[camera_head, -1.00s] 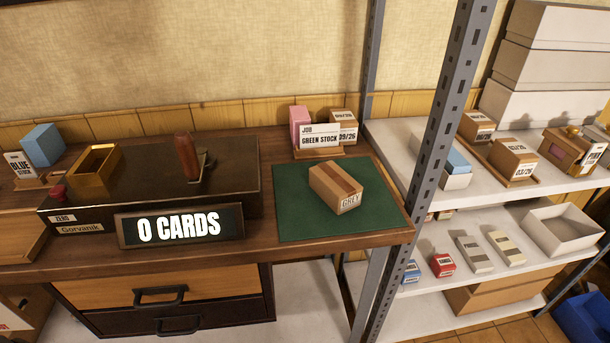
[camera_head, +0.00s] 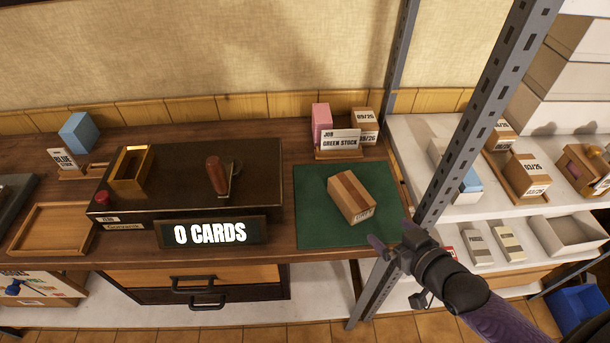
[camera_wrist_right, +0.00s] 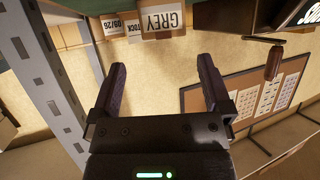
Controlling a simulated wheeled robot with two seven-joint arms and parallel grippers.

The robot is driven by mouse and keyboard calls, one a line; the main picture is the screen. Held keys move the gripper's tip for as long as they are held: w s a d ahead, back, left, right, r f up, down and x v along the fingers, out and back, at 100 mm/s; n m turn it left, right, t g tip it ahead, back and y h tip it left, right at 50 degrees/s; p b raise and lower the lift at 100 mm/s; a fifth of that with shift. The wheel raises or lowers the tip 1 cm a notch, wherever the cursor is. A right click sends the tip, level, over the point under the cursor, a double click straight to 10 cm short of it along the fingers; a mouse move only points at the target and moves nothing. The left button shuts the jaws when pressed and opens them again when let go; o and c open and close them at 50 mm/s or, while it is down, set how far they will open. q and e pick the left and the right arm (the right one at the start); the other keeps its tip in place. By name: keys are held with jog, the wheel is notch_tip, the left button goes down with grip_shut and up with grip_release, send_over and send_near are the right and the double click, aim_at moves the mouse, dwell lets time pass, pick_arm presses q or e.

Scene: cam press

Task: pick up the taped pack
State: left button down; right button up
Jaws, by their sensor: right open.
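The taped pack (camera_head: 352,197) is a brown cardboard box with a darker tape strip along its top. It rests on the green mat (camera_head: 315,234) at the right end of the wooden bench. In the right wrist view the pack (camera_wrist_right: 163,20) shows its label reading GREY, beyond the fingers. My right gripper (camera_head: 385,250) is in front of the mat's near right edge, apart from the pack. In the right wrist view its two fingers (camera_wrist_right: 162,88) are spread with nothing between them. My left gripper is not in view.
A metal shelf post (camera_head: 470,120) stands close right of the mat. Behind the mat are a green stock card (camera_head: 340,143) and a pink block (camera_head: 321,122). The dark press (camera_head: 190,185) with its 0 CARDS display stands left. Shelves with boxes (camera_head: 527,176) fill the right.

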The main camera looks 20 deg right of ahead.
aim_at(365, 211)
jog(key=b+x, duration=0.1)
jog(key=x, duration=0.2)
jog(key=b+x, duration=0.2)
jog(key=x, duration=0.1)
jog(key=b+x, duration=0.1)
jog(key=x, duration=0.3)
jog(key=shift+a+r, duration=0.15)
jog(key=shift+r, duration=0.1)
jog(key=shift+w, duration=0.2)
jog(key=shift+r, duration=0.1)
jog(key=c, duration=1.2)
